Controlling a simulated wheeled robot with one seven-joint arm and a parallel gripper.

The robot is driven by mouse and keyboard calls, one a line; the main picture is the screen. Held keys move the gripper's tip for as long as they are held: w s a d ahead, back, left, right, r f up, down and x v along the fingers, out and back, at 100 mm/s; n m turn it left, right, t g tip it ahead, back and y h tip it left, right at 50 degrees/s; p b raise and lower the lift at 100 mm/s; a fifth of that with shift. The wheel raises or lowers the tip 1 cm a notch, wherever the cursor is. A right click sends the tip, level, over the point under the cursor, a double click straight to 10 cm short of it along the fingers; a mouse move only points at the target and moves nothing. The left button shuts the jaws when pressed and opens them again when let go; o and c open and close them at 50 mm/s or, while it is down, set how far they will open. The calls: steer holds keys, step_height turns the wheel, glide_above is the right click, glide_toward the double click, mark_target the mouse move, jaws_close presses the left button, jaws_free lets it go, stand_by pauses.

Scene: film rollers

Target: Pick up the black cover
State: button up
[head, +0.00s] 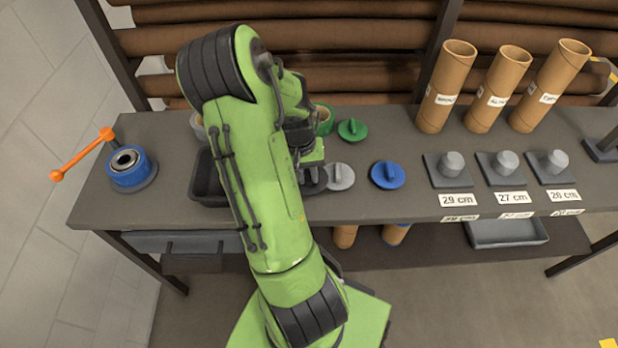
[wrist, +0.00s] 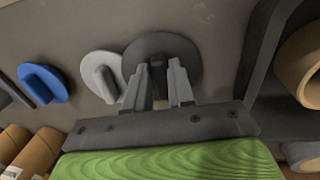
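The black cover (wrist: 184,52) is a dark round disc with a raised handle, lying at the top middle of the wrist view. My gripper (wrist: 160,66) is at this cover, with one finger on each side of the handle. The fingers stand a little apart with the handle between them. I cannot tell whether they press on it. In the head view my green arm covers most of this spot, so the black cover is not clear there.
A grey cover (head: 339,177), a blue cover (head: 388,175) and a green cover (head: 352,130) lie close by on the grey table (head: 400,205). A dark tray (head: 207,178) is left of my arm. Cardboard tubes (head: 446,87) and labelled holders (head: 450,170) stand on the right.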

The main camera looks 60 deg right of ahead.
jaws_close()
